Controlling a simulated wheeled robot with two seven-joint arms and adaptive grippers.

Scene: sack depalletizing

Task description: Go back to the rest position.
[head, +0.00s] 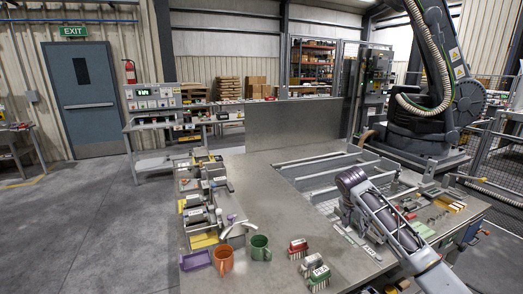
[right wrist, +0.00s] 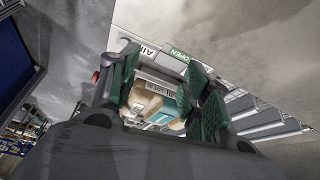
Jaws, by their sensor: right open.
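My right arm comes in from the lower right of the head view. Its gripper (head: 346,220) hangs from the dark wrist over the right half of the grey metal table (head: 285,215). In the right wrist view the two green-padded fingers of the right gripper (right wrist: 162,92) stand apart, with nothing clearly held between them. Tan and teal items with a printed label (right wrist: 150,103) show through the gap, apparently beyond the fingers. My left gripper does not show in the head view.
Racks with small parts line the left edge. An upright metal panel (head: 290,125) rises behind. The table's middle is clear.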

